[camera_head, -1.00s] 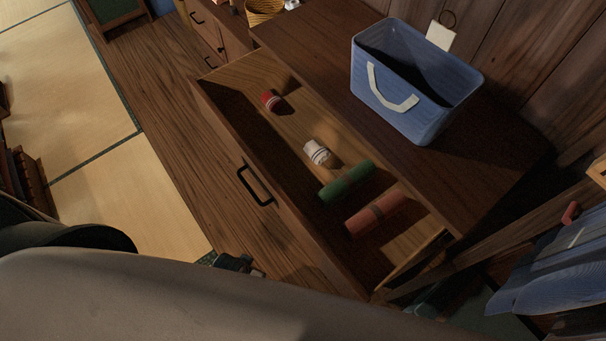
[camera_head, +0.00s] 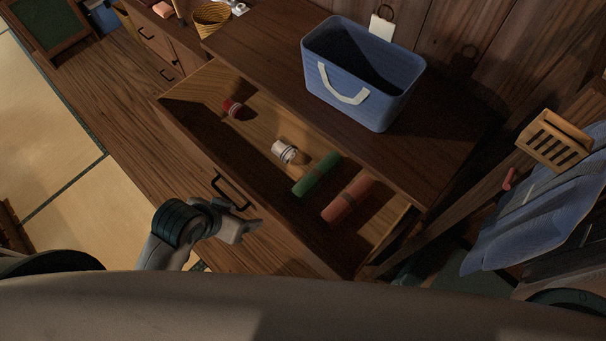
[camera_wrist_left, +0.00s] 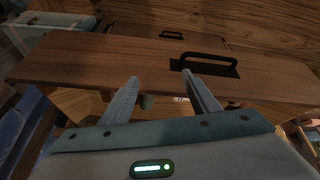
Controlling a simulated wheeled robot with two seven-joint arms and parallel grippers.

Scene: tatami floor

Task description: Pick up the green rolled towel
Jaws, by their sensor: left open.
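The green rolled towel (camera_head: 316,174) lies in the open drawer (camera_head: 196,131), between a white rolled item and a red-orange roll. My left gripper (camera_head: 252,228) is open and empty, outside the drawer and in front of its front panel, to the lower left of the green towel. It is apart from the towel. In the left wrist view, the two fingers (camera_wrist_left: 160,80) are spread and point at the drawer front (camera_wrist_left: 110,62) and its black handle (camera_wrist_left: 208,65). I cannot tell the green towel in that view. My right gripper is not in view.
The drawer also holds a red roll (camera_head: 233,108), a white roll (camera_head: 285,151) and a red-orange roll (camera_head: 348,199). A blue bin (camera_head: 350,100) stands on the cabinet top. The handle (camera_head: 231,192) sticks out near my left gripper. Blue cloth (camera_head: 530,215) hangs at right.

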